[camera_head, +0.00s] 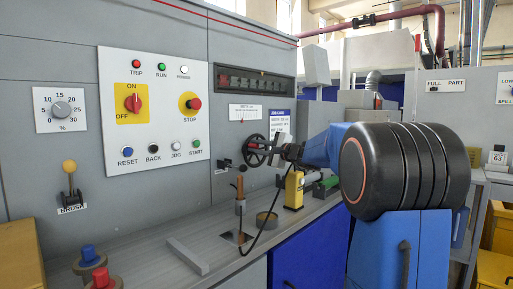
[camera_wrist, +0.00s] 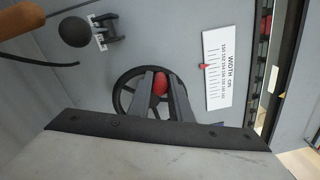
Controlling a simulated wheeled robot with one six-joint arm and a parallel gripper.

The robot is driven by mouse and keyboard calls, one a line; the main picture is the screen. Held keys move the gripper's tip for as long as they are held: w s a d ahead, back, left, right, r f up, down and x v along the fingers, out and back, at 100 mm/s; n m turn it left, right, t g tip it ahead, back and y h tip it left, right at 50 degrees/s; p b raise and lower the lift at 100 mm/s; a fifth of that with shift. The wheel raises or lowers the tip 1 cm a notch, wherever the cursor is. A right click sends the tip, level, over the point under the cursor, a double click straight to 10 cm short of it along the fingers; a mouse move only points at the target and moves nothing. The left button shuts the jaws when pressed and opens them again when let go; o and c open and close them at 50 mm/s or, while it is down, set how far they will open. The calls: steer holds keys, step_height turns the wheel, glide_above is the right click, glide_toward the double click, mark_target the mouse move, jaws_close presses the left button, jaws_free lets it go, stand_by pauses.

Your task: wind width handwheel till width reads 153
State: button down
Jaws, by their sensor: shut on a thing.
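The width handwheel (camera_head: 250,144) is a black spoked wheel on the grey machine front. It also shows in the wrist view (camera_wrist: 120,92), with a red knob (camera_wrist: 161,84) on it. My gripper (camera_wrist: 161,88) is shut on this red knob, one finger on each side. In the head view my gripper (camera_head: 283,153) reaches the wheel from the right. The white width scale (camera_wrist: 218,75), marked WIDTH cm, lies right of the wheel in the wrist view. A red pointer (camera_wrist: 204,66) sits at its edge. The scale numbers are too small to read surely.
A black ball-ended lever (camera_wrist: 76,32) stands near the wheel. A panel of buttons (camera_head: 153,110) is at left.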

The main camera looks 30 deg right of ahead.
steer(key=c, duration=1.6)
jaws_free()
steer(key=shift+s, duration=0.1)
steer(key=v, duration=1.7)
steer(key=shift+s, duration=0.15)
steer(key=shift+d+f, duration=0.1)
